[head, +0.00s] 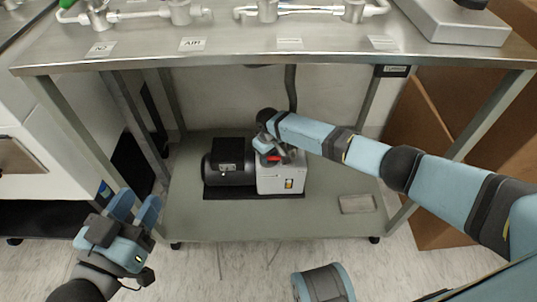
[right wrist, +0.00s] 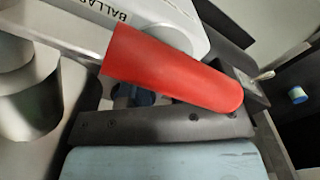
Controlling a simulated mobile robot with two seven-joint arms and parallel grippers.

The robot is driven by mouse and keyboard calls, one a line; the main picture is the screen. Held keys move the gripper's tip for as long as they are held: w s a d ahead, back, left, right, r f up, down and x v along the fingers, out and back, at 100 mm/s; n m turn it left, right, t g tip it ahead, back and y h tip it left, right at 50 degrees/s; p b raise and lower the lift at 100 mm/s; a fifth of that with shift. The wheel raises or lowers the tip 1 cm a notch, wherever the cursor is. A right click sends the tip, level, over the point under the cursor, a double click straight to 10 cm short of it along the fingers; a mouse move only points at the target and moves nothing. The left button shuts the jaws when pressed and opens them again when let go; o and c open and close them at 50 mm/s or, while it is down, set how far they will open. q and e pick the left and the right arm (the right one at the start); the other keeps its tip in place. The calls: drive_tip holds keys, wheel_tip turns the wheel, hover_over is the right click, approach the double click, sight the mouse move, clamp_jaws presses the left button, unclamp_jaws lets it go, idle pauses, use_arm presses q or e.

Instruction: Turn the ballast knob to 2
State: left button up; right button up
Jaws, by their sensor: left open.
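The vacuum pump, with a black motor (head: 230,172) and a light grey body (head: 283,182), sits on the low shelf under the bench. A red grip (head: 273,158) is at its top; it also shows large in the right wrist view (right wrist: 172,70). Behind it is a rounded light grey part (right wrist: 135,18) lettered "BALLAS", cut off by the edge. I cannot make out a knob dial or the number 2. My right gripper (head: 274,148) is at the pump's top, close to the red grip; its fingers are largely hidden. My left gripper (head: 137,206) is open and empty, left of the shelf.
The steel bench top (head: 240,50) with pipe fittings and labels spans above the pump. Bench legs stand on both sides. Cardboard boxes (head: 425,150) are at the right and a white cabinet (head: 40,160) at the left. The shelf (head: 230,222) is bare in front of the pump.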

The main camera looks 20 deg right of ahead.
drive_tip(key=c, duration=0.3)
drive_tip(key=shift+a+r+m+p, duration=0.1)
drive_tip(key=shift+r+m+p, duration=0.25)
drive_tip(key=shift+p, duration=0.6)
drive_tip(key=shift+r+m+p, duration=0.1)
drive_tip(key=shift+m+p, duration=0.25)
drive_tip(key=shift+p, duration=0.35)
drive_tip(key=m+p, duration=0.2)
drive_tip(key=shift+f+m+p, duration=0.2)
drive_tip(key=shift+m+p, duration=0.1)
drive_tip(key=shift+p, duration=0.05)
drive_tip(key=shift+f, duration=0.2)
use_arm(q)
drive_tip(key=r, duration=0.1)
drive_tip(key=s+r+n, duration=0.1)
drive_tip(key=r+n, duration=0.1)
drive_tip(key=r, duration=0.1)
drive_tip(key=shift+s+d+t, duration=0.2)
drive_tip(key=shift+d+t, duration=0.1)
drive_tip(key=shift+t, duration=0.1)
use_arm(e)
drive_tip(key=o, duration=0.9)
